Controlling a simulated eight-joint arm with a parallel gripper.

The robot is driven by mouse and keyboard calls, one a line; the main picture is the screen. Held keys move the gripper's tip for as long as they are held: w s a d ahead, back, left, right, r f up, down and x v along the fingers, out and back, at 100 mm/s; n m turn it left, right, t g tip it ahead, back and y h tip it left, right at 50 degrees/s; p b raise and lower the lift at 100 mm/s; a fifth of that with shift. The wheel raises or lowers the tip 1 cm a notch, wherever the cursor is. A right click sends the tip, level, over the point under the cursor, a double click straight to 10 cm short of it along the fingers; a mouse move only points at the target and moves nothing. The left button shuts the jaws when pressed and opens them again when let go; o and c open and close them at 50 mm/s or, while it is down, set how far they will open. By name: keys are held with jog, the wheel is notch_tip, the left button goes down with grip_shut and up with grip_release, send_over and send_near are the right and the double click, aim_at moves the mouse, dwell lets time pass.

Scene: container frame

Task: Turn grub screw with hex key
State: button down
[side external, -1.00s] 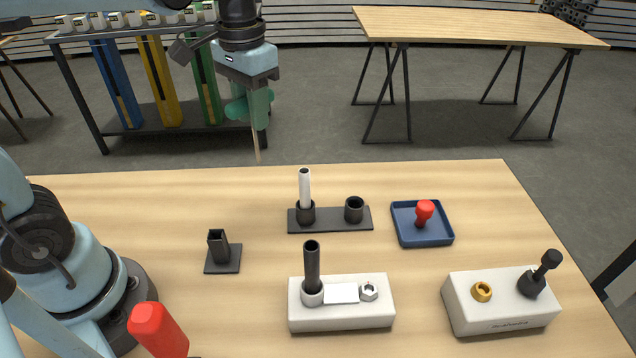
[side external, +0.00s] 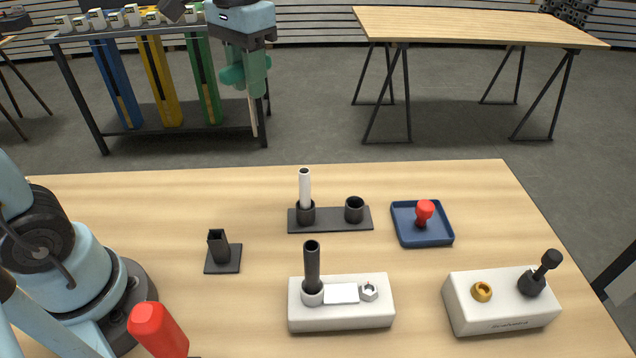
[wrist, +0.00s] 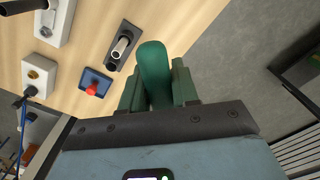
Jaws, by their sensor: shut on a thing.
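My gripper (side external: 245,75) is shut on the green handle of the hex key. It is high behind the table's far edge, well away from the fixtures. The hex key's green handle (wrist: 153,70) shows between the fingers in the wrist view. Its thin pale shaft (side external: 253,115) points down in the side view, touching nothing. A white block (side external: 500,308) at the right of the table carries a brass ring-like fitting (side external: 481,291) and a black lever (side external: 540,270). The grub screw itself is too small to tell.
A white block (side external: 340,317) carries a black tube (side external: 312,265) and a hex nut (side external: 369,291). Behind it stand a dark holder (side external: 330,222) with a white rod (side external: 305,187) and a blue tray (side external: 436,239) with a red knob (side external: 424,209). A dark socket (side external: 220,248) stands at left.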

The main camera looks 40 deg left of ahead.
jog(key=s+d+m, duration=0.3)
jog(key=d+m, duration=1)
jog(key=d, duration=0.1)
jog(key=s+d+m, duration=0.2)
jog(key=d+m, duration=1.2)
notch_tip(320, 180, down, 10)
jog(key=n, duration=2.1)
jog(key=shift+d+r, duration=0.15)
jog(key=shift+r, duration=0.05)
jog(key=shift+f, duration=0.7)
